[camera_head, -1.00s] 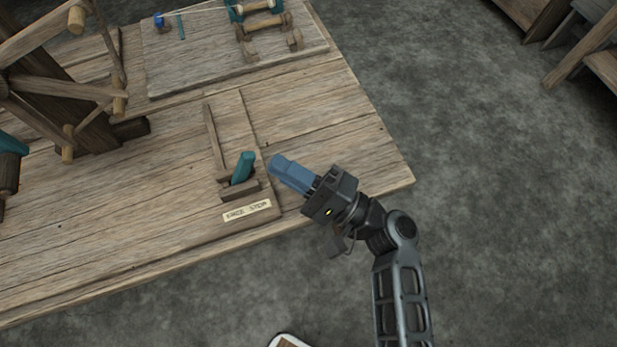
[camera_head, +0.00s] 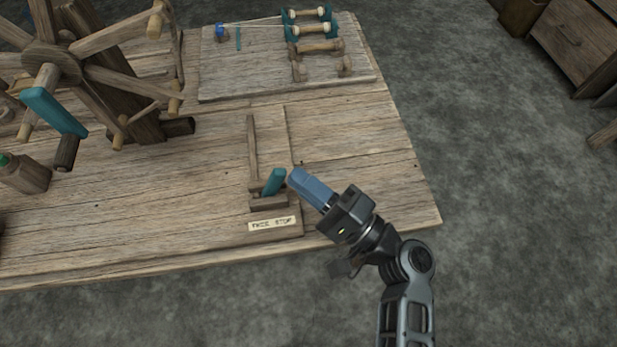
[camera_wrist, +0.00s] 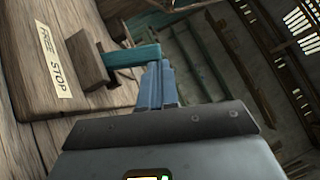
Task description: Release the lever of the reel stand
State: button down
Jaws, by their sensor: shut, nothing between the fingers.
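The lever of the reel stand has a teal handle (camera_head: 273,182) that rises tilted from a small wooden bracket, beside a label plate (camera_head: 272,224) that reads "FREE STOP" in the wrist view. My gripper (camera_head: 295,177) is shut and empty, with its blue fingertips just right of the teal handle in the head view. In the wrist view the fingertips (camera_wrist: 155,68) lie close by the end of the teal handle (camera_wrist: 133,56); I cannot tell whether they touch. The reel (camera_head: 62,62) with wooden spokes stands at the left on the table.
A wooden board (camera_head: 255,72) with bobbins (camera_head: 318,47) and a blue piece with thread (camera_head: 220,31) lies at the back. A wooden cabinet (camera_head: 575,45) stands far right.

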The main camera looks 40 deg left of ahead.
jog(key=s+a+r+n+h+p, duration=0.1)
jog(key=n+h+p, duration=0.1)
jog(key=p, duration=0.1)
jog(key=s+a+r+n+h+p, duration=0.1)
jog(key=s+r+n+h+p, duration=0.1)
jog(key=p, duration=0.1)
jog(key=shift+s+a, duration=0.1)
jog(key=shift+a, duration=0.2)
jog(key=shift+s+a+n+h+p, duration=0.35)
jog(key=shift+s+n+h+p, duration=0.05)
jog(key=shift+n+h+p, duration=0.2)
jog(key=shift+f, duration=0.2)
jog(key=shift+d, duration=0.1)
